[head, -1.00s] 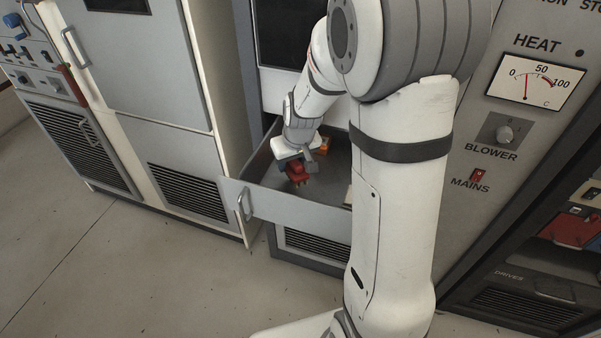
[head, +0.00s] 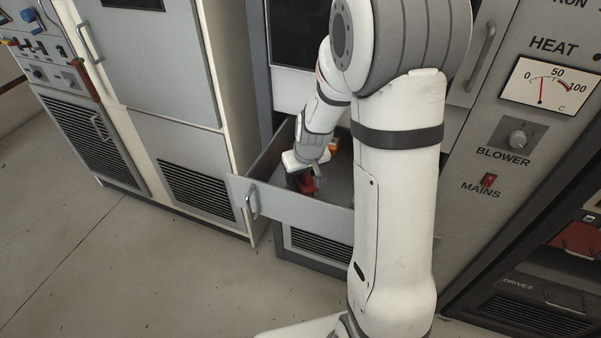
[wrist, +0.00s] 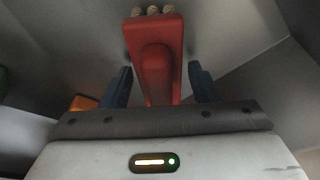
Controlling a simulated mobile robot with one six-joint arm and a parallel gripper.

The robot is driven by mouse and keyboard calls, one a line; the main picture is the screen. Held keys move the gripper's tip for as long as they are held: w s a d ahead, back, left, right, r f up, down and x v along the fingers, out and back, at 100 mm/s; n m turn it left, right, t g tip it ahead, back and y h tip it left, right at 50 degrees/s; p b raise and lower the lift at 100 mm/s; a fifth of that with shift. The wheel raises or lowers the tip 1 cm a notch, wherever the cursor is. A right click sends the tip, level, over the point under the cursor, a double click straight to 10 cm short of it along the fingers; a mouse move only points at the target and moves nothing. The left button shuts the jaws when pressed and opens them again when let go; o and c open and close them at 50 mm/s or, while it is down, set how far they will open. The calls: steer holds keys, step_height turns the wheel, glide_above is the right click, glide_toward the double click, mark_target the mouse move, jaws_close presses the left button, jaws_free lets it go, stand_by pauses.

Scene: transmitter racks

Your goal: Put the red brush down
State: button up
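The red brush (head: 309,187) is low inside the open grey drawer (head: 290,204), just behind its front panel. In the wrist view the brush (wrist: 155,48) points away from me, with pale bristle tufts at its far end. My gripper (wrist: 161,84) is open around it, one dark finger on each side and a visible gap between each finger and the brush. In the head view my gripper (head: 302,180) reaches down into the drawer and partly hides the brush. The brush looks to lie on the drawer floor.
An orange object (head: 333,145) lies farther back in the drawer; it also shows at the left in the wrist view (wrist: 84,102). Drawer walls stand close around my gripper. My arm hides the drawer's right part. Grey cabinets (head: 165,70) stand to the left, with clear floor in front.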

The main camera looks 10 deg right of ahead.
steer(key=shift+o, duration=0.4)
steer(key=shift+r, duration=0.1)
steer(key=shift+r, duration=0.25)
steer(key=p+v, duration=0.1)
steer(key=v, duration=0.9)
steer(key=shift+s+r, duration=0.15)
steer(key=shift+r, duration=0.15)
steer(key=shift+s+r, duration=0.3)
steer(key=shift+r, duration=0.25)
steer(key=s+r+m, duration=0.1)
steer(key=s+r, duration=0.1)
steer(key=s, duration=0.6)
steer(key=s+r+g, duration=0.1)
steer(key=s+r, duration=0.2)
steer(key=s, duration=0.6)
steer(key=shift+s+a+m+h, duration=0.3)
steer(key=shift+a+m, duration=0.1)
steer(key=shift+r, duration=0.2)
